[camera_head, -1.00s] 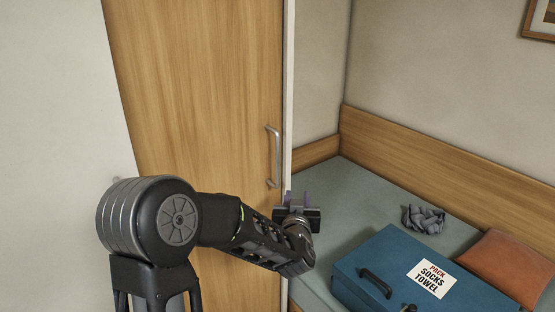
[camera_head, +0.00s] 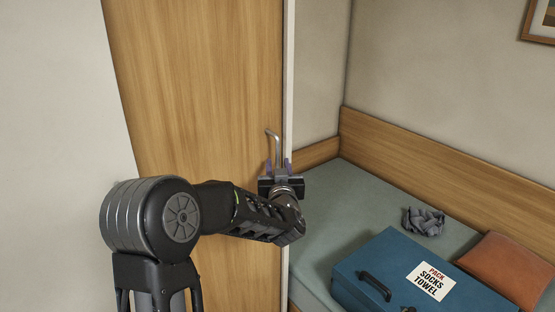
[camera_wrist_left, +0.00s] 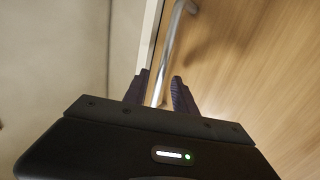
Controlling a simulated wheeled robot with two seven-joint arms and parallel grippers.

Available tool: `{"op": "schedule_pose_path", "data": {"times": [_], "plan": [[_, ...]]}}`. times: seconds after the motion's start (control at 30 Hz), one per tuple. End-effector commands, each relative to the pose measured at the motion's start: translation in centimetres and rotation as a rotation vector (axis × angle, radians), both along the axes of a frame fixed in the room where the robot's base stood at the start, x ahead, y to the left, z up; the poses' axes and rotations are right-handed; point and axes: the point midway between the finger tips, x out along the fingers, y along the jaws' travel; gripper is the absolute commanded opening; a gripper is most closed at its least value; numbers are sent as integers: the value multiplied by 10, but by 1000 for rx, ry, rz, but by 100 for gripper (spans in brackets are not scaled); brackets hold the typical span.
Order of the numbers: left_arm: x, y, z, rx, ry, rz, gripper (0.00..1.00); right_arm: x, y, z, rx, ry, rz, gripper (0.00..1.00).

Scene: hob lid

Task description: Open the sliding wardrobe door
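The wooden wardrobe door (camera_head: 195,90) fills the left middle of the head view and is closed against a pale frame post. Its metal bar handle (camera_head: 275,148) stands upright near the door's right edge. My left gripper (camera_head: 277,164) is at the lower part of the handle with its fingers open. In the left wrist view the handle (camera_wrist_left: 168,60) runs down between the two purple-dark fingers (camera_wrist_left: 158,92), with a gap showing beside it. The handle's lower end is hidden by the gripper. My right gripper is not in view.
A bed (camera_head: 340,200) lies to the right of the wardrobe. On it are a blue case (camera_head: 385,262) labelled "PACK SOCKS TOWEL", a grey bundle of cloth (camera_head: 424,221) and an orange cushion (camera_head: 505,268). The pale post (camera_head: 289,80) borders the door.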

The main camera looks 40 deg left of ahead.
Motion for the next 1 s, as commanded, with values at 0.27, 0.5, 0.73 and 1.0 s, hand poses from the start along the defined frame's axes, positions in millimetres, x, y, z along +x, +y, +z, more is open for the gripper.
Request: {"op": "schedule_pose_path", "data": {"times": [0.27,0.5,0.73,1.0], "plan": [[20,17,0,-1,-1,1,33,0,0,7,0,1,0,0],[21,18,0,-1,-1,0,33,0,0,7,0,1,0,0],[21,18,0,0,0,0,15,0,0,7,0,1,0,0],[21,17,0,0,0,0,0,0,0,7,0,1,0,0]]}}
